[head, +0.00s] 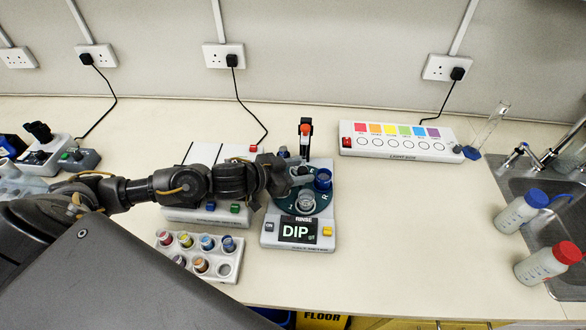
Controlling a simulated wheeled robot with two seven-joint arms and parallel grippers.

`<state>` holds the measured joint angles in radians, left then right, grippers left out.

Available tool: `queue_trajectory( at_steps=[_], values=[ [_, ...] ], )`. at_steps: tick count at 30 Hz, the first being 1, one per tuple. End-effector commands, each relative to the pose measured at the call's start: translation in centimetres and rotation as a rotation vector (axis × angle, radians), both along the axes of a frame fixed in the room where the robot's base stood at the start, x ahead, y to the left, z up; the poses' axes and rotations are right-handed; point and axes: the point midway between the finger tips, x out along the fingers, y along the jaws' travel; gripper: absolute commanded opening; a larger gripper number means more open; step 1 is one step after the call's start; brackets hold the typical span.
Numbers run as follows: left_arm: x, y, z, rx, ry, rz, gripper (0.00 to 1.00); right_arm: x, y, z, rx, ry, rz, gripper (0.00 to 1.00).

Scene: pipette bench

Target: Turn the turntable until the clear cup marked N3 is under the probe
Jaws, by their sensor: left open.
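The turntable (282,203) is a dark green disc on a pale device with a DIP display (299,230). The probe (305,128), orange and black, stands upright at its back. A clear cup (305,202) sits at the disc's front, and a blue cup (323,179) at its right. I cannot read an N3 mark on any cup. My left gripper (296,176) is open over the back left of the disc, close to the cups; contact cannot be told. It and its wrist hide part of the disc and what lies under the probe. My right gripper is out of view.
A rack (217,271) of coloured cups stands front left of the device. A white box (178,214) lies partly under my left arm. The bench right of the device is clear.

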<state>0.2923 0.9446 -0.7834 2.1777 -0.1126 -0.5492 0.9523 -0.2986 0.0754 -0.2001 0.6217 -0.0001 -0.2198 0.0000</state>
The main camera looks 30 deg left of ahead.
Motion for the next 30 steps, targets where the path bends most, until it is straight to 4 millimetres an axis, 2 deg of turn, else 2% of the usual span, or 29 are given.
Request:
queue_trajectory(
  at_steps=[5, 15, 22, 30],
  values=[
    [-1.5, 1.0, 0.5, 0.003, 0.0, 0.0, 0.48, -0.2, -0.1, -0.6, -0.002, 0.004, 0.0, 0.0],
    [-6.7, 4.3, 2.9, 0.005, 0.003, -0.002, 0.48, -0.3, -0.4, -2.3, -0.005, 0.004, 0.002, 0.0],
    [-8.2, 5.3, 3.8, 0.001, 0.001, 0.001, 0.48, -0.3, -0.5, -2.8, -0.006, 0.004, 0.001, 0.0],
    [-8.4, 5.4, 4.1, 0.0, 0.0, 0.001, 0.48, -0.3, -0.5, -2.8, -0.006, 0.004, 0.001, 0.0]
  ],
)
